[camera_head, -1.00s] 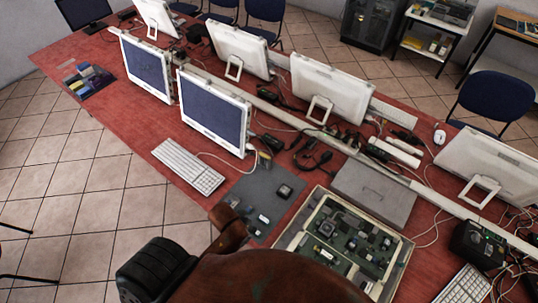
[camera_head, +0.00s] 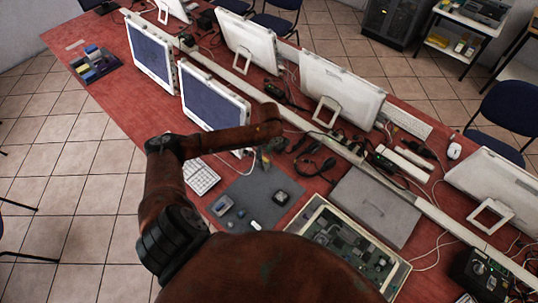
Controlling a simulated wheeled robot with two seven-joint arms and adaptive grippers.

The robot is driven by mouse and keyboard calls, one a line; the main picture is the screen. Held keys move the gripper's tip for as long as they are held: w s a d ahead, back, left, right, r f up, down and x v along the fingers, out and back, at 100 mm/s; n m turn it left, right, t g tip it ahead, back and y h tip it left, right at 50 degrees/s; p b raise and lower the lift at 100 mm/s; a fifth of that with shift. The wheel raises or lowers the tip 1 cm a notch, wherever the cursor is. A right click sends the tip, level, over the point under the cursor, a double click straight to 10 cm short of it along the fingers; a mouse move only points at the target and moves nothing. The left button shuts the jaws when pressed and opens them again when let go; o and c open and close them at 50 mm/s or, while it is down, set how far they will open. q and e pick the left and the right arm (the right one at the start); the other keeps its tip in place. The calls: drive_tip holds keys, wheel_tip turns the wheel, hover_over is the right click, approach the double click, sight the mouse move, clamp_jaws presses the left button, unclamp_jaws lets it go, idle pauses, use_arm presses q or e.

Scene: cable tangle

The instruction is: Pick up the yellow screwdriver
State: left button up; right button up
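My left arm, rusty brown, rises from the bottom left, bends, and reaches right over the near monitor's base. At its far end, the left gripper (camera_head: 268,131) is over the table near the back edge of the grey mat; its fingers cannot be made out. A small yellowish item (camera_head: 265,158) lies just below that end, by the mat's back corner. It may be the yellow screwdriver, but it is too small to be sure. I see no clear contact between it and the gripper. My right gripper is not in view.
The grey mat (camera_head: 239,193) bears several small parts. An open case with a circuit board (camera_head: 350,245) and a closed grey case (camera_head: 372,205) lie to its right. A white keyboard (camera_head: 202,178) is left. Monitors and tangled black cables (camera_head: 318,165) crowd the area behind.

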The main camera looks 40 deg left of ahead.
use_arm(q)
drive_tip(key=shift+w+a+r+n, duration=0.15)
drive_tip(key=shift+w+a+n, duration=0.15)
drive_tip(key=shift+a, duration=0.1)
drive_tip(key=shift+a+f, duration=0.1)
drive_tip(key=shift+f, duration=0.25)
drive_tip(key=shift+w+f, duration=0.1)
drive_tip(key=shift+f, duration=0.75)
wheel_tip(320, 180, down, 4)
drive_tip(key=shift+a+f+b, duration=0.15)
drive_tip(key=shift+f+b, duration=0.05)
drive_tip(key=shift+b, duration=0.1)
drive_tip(key=shift+f, duration=0.3)
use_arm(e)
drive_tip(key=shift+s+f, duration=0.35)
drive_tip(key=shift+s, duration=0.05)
use_arm(q)
clamp_jaws()
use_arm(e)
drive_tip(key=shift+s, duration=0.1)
